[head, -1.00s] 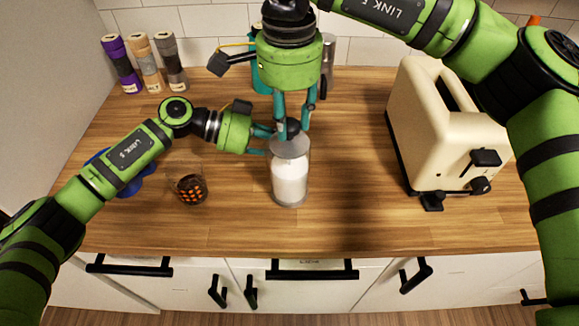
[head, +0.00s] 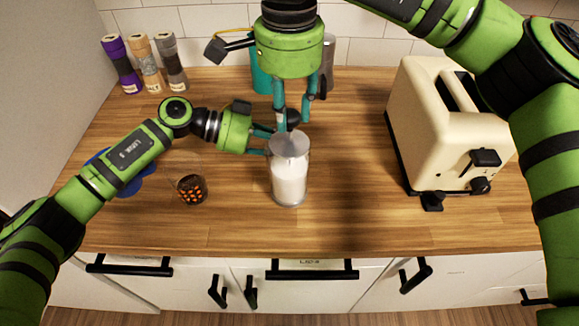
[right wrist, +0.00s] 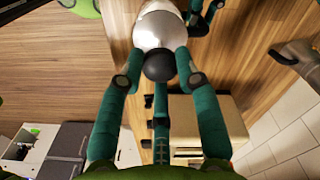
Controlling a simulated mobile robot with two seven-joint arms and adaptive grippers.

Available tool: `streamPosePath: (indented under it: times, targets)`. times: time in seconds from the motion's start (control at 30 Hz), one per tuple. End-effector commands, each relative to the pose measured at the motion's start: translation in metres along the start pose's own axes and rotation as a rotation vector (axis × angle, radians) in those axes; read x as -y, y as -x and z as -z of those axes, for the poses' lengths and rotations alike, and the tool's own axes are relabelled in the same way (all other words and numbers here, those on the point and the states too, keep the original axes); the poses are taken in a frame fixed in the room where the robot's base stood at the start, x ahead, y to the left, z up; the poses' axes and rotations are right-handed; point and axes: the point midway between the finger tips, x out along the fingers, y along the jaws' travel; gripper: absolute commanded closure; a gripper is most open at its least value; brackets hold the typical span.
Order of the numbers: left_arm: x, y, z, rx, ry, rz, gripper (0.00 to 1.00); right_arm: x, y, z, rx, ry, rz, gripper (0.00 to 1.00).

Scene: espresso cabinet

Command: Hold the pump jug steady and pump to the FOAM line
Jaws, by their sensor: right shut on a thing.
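The pump jug (head: 289,185) is a clear cylinder with white liquid or foam inside and a metallic lid. It stands upright on the wooden counter. A black knob (head: 293,117) is above its lid. My right gripper (head: 292,118) comes down from above with its fingers closed around the knob, which also shows between the fingers in the right wrist view (right wrist: 159,66). My left gripper (head: 268,142) is at the jug's upper left side, with its fingers at the wall; its grip is partly hidden. I cannot make out a FOAM line.
A cream toaster (head: 425,130) stands at the right. Several spice grinders (head: 145,63) and a teal container (head: 262,75) stand at the back. The front middle counter is clear.

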Motion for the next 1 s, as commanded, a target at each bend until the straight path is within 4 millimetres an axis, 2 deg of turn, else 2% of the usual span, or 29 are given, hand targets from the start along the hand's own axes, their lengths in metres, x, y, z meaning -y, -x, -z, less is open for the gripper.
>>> streamPosePath:
  times: [0.2, 0.47, 1.0]
  targets:
    - [-0.002, -0.001, 0.0, -0.001, -0.002, -0.005, 1.0, 0.0, -0.022, 0.001, -0.002, -0.001, -0.004, 0.98]
    - [-0.002, -0.001, 0.001, -0.001, -0.003, -0.006, 1.0, 0.0, -0.019, 0.001, -0.003, -0.002, -0.002, 0.98]
    - [-0.001, -0.001, -0.001, 0.001, -0.002, -0.004, 1.0, 0.001, 0.027, 0.001, -0.002, -0.004, 0.003, 0.98]
